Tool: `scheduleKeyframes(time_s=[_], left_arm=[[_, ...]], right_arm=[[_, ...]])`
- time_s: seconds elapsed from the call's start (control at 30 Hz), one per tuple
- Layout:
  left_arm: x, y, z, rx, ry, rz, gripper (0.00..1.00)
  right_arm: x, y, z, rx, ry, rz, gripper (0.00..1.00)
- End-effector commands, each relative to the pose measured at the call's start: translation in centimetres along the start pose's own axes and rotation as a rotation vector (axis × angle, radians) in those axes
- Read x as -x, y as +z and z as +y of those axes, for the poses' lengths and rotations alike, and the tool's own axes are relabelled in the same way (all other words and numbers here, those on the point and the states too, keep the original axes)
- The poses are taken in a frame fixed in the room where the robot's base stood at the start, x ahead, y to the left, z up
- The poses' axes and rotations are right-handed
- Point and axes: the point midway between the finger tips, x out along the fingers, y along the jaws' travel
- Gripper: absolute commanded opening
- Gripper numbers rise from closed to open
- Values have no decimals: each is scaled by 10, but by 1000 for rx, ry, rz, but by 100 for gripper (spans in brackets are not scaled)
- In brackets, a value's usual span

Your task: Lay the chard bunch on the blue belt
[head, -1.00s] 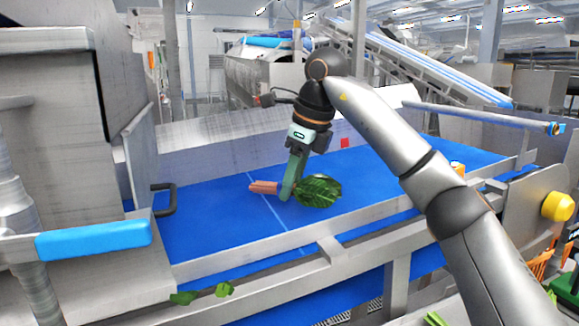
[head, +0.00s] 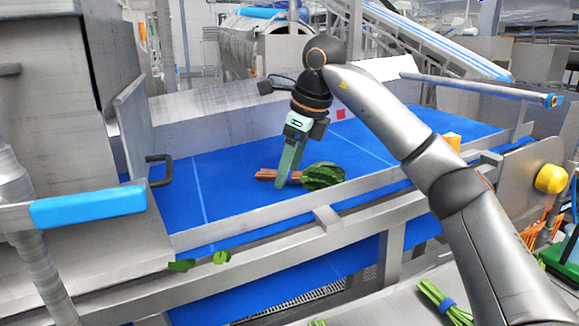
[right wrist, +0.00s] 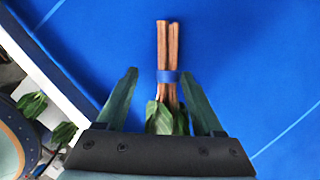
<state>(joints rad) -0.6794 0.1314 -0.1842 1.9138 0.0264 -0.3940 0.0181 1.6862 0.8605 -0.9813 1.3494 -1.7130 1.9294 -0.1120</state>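The chard bunch (head: 323,176), with dark green leaves and reddish stalks, appears to lie flat on the blue belt (head: 240,200), leaves to the right. My right gripper (head: 284,184) is over it, fingers pointing down around the middle of the bunch. In the right wrist view the two green fingers (right wrist: 160,100) are spread, with clear gaps to the chard's stalks (right wrist: 168,45) and blue band between them. Part of the leaves is hidden under the gripper's palm. My left gripper is not in view.
A metal side rail (head: 300,225) runs along the belt's near edge, with loose green leaves (head: 221,257) on the ledge below. A black handle (head: 160,170) stands at left. Another green bunch (head: 440,300) lies at lower right. The belt's left part is clear.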

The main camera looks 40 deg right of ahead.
Motion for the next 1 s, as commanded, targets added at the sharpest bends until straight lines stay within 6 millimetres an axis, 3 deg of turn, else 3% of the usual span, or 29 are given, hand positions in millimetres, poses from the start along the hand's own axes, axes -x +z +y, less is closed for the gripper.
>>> scheduleKeyframes(time_s=[0.37, 1.0], left_arm=[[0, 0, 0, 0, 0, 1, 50], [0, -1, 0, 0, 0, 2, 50]], right_arm=[[5, 1, 0, 0, 0, -2, 74], [100, 0, 0, -1, -3, -3, 74]])
